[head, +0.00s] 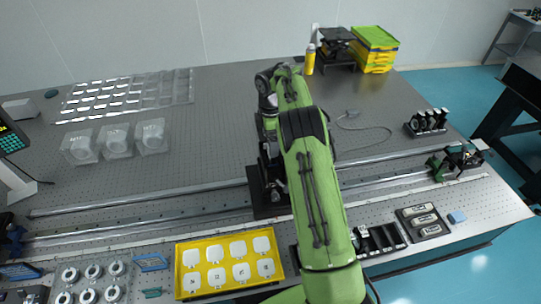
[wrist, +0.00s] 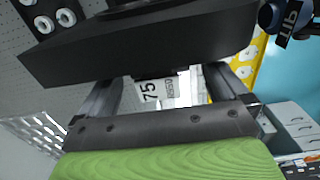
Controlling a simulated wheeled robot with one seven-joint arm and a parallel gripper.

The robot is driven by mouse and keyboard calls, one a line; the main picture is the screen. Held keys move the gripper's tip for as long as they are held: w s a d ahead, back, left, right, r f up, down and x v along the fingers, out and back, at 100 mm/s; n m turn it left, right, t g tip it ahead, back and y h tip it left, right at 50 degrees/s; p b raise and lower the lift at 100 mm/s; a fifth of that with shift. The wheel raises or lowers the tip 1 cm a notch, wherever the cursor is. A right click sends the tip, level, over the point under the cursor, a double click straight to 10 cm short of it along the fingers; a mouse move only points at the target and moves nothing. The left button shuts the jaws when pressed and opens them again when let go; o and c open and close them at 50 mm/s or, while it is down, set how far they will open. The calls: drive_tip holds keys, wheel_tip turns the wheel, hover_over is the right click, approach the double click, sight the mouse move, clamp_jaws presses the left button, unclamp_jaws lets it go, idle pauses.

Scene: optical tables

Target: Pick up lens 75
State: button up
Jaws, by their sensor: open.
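A white label printed "75" (wrist: 150,92), with smaller print beside it, shows in the wrist view. It appears between the two dark fingers of my gripper (wrist: 168,92), which are apart. I cannot tell whether either finger touches the labelled piece. A large dark block above hides part of the piece, and its glass is not clearly visible. In the head view my green arm reaches over the table and hides the fingertips, and I cannot make out lens 75 there.
A yellow tray (head: 180,282) of white square pieces lies at the front, beside several round mounts (head: 92,271). Long rails (head: 130,203) cross the table. Clear boxes (head: 117,139) stand at left, mounted optics (head: 427,122) at right. The back middle is mostly open.

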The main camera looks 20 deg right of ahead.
wheel_tip(320, 180, down, 2)
drive_tip(key=shift+w+d+f, duration=0.1)
drive_tip(key=c, duration=1.5)
